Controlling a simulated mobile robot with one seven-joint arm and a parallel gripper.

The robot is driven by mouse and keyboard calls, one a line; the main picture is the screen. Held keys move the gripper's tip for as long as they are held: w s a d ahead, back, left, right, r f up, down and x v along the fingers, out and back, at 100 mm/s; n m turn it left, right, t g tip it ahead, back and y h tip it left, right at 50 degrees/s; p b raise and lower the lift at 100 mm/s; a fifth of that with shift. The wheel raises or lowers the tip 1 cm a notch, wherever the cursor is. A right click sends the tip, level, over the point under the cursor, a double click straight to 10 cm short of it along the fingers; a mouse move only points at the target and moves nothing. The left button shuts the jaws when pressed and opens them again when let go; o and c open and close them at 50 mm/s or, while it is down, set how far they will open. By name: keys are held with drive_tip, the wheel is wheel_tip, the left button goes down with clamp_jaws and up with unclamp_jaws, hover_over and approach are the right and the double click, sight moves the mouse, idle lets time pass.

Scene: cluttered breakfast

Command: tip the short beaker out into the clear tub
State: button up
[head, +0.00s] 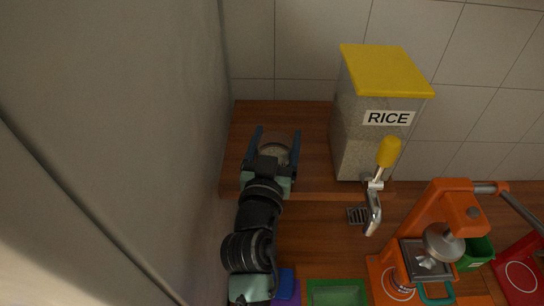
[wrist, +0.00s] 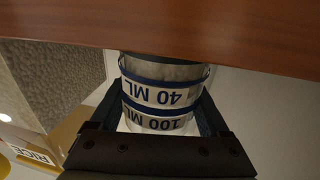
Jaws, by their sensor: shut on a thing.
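A short round beaker (wrist: 163,96) is between the fingers of my gripper in the wrist view. It has blue bands and upside-down labels "40 ML" and "100 ML"; I cannot tell whether this is one vessel or two stacked. My gripper (head: 273,146) is shut on it above the raised wooden shelf at the back left in the head view. The grey-brown beaker (head: 274,153) shows there between the blue fingers. I cannot tell whether its base touches the wood. Its contents are not clear. I cannot make out a clear tub in either view.
A rice dispenser (head: 370,125) with a yellow lid and lever stands right of my gripper, above a small drain grate (head: 357,215). An orange press (head: 430,230) stands at the right. A green-rimmed tray (head: 312,284) lies at the front. A wall rises close on the left.

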clamp_jaws()
drive_tip(key=shift+r, duration=0.2)
drive_tip(key=shift+r+p, duration=1.9)
drive_tip(key=shift+r, duration=0.5)
drive_tip(key=shift+o, duration=1)
unclamp_jaws()
clamp_jaws()
